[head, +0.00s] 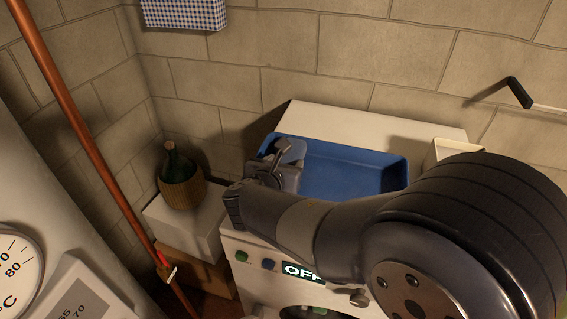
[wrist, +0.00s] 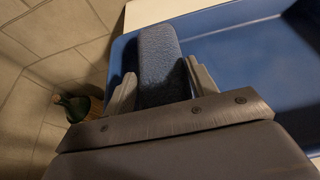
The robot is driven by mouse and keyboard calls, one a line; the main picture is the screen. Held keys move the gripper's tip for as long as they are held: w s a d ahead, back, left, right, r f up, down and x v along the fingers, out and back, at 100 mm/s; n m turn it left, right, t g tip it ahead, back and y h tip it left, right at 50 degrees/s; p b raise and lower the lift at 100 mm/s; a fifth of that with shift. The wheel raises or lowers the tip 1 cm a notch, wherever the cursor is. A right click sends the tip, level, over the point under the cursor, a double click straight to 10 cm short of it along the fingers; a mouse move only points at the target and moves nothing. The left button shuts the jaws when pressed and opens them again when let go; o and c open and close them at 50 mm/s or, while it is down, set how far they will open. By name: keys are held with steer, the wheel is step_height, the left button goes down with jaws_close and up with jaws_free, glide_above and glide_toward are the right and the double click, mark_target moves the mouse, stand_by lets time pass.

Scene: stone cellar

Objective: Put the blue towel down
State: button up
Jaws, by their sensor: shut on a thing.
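The blue towel (wrist: 160,62) is a rolled or folded textured piece between the two fingers of my gripper (wrist: 160,85) in the wrist view. My gripper is shut on it. In the head view my gripper (head: 284,155) is at the left end of a blue tray (head: 345,165), and only a small part of the towel shows there. The towel is over the tray's left part in the wrist view; I cannot tell whether it touches the tray.
The tray stands on a white machine (head: 440,125) with an OFF display (head: 302,271). A wicker-covered green bottle (head: 181,180) stands on a white box (head: 200,228) to the left. A copper pipe (head: 90,135) runs down the left. A black bracket (head: 518,92) sticks out at right.

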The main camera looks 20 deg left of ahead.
steer(key=o, duration=1)
steer(key=shift+r, duration=0.1)
steer(key=shift+r+p, duration=0.55)
steer(key=shift+p, duration=0.15)
steer(key=b+v, duration=0.3)
steer(key=v, duration=0.9)
steer(key=shift+o, duration=0.4)
